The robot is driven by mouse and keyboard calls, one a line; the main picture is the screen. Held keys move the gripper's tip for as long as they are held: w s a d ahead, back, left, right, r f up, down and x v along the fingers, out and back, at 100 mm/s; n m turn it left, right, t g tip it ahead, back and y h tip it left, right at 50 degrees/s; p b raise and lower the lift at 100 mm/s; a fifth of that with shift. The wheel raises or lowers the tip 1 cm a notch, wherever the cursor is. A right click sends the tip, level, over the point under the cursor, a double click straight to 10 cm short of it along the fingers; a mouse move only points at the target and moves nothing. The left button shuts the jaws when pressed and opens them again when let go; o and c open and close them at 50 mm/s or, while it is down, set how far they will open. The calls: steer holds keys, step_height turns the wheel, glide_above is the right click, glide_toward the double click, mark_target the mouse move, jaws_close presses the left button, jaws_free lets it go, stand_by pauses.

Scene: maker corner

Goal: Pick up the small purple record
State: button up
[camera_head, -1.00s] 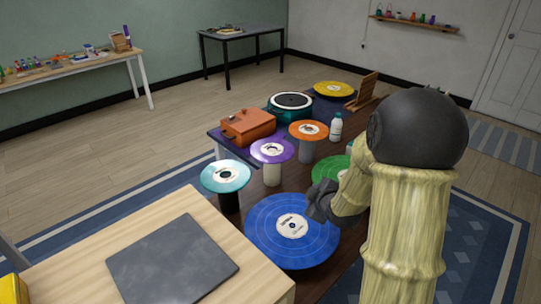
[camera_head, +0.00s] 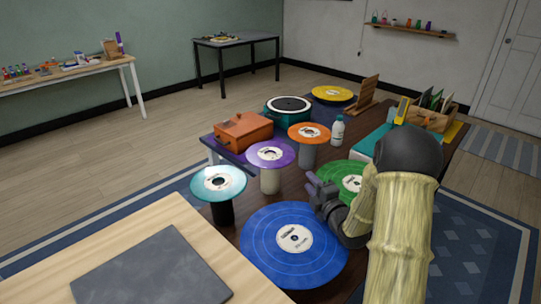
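The small purple record (camera_head: 285,160) has a pale label and lies flat on top of a cream cylinder (camera_head: 270,182) on the dark brown table. My gripper (camera_head: 314,188) is to the right of the record and nearer to me, apart from it. It points left and away, over the table between the blue and green records. Its dark fingers are small in the picture, so I cannot tell how far apart they are. I see nothing held in it.
An orange record (camera_head: 302,130) on a grey cylinder and a teal record (camera_head: 207,194) on a black one flank the purple record. An orange case (camera_head: 243,132) stands behind it. A large blue record (camera_head: 265,255) and a green record (camera_head: 335,170) lie near my arm.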

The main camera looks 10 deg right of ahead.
mark_target(291, 158)
steer(key=p+x, duration=0.1)
steer(key=x, duration=1)
steer(key=shift+w, duration=0.25)
steer(key=shift+w+d, duration=0.1)
steer(key=shift+p+x, duration=0.6)
steer(key=shift+x, duration=1.9)
steer(key=shift+d+r, duration=0.1)
jaws_close()
